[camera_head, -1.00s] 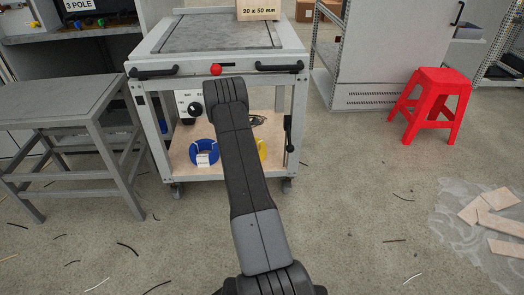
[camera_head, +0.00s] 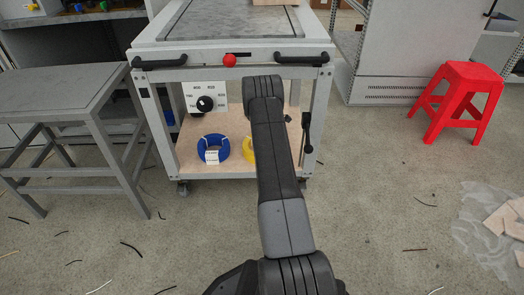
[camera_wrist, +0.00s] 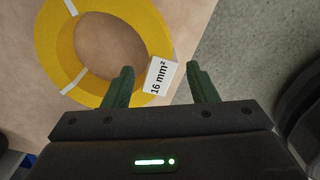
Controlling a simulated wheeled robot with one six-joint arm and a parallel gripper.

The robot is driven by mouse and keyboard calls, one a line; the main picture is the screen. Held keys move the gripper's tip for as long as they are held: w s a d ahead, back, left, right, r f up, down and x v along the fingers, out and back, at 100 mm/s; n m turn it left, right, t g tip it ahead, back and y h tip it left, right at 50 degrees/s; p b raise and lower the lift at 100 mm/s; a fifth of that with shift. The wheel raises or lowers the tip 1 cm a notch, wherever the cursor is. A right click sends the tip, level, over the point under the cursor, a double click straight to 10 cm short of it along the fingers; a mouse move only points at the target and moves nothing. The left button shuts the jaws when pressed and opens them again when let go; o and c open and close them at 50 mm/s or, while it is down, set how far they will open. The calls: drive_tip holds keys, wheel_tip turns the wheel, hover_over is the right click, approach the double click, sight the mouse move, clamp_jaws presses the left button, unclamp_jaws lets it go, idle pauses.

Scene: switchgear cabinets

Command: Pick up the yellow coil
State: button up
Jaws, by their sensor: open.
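The yellow coil (camera_wrist: 62,55) lies on the wooden lower shelf in the wrist view, near the shelf's edge. It has white ties and a white label (camera_wrist: 160,76) reading 16 mm². My gripper (camera_wrist: 160,80) is open, with its two green fingers apart on either side of the label. The left fingertip overlaps the coil's ring in the picture; I cannot tell whether it touches. In the head view only a sliver of the yellow coil (camera_head: 248,150) shows beside my arm, which hides the rest of it and my gripper.
A blue coil (camera_head: 213,149) lies left of the yellow one on the cart's lower shelf (camera_head: 190,166). A box with a black dial (camera_head: 205,104) stands behind it. The cart's top (camera_head: 230,47) overhangs the shelf. A grey table (camera_head: 60,100) is left, a red stool (camera_head: 459,98) right.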

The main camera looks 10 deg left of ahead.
drive_tip(key=f+b, duration=0.3)
drive_tip(key=f, duration=0.4)
drive_tip(key=shift+w+f, duration=0.1)
drive_tip(key=shift+w, duration=0.1)
clamp_jaws()
idle(1.2)
drive_tip(key=shift+a+r, duration=0.1)
drive_tip(key=shift+r, duration=0.15)
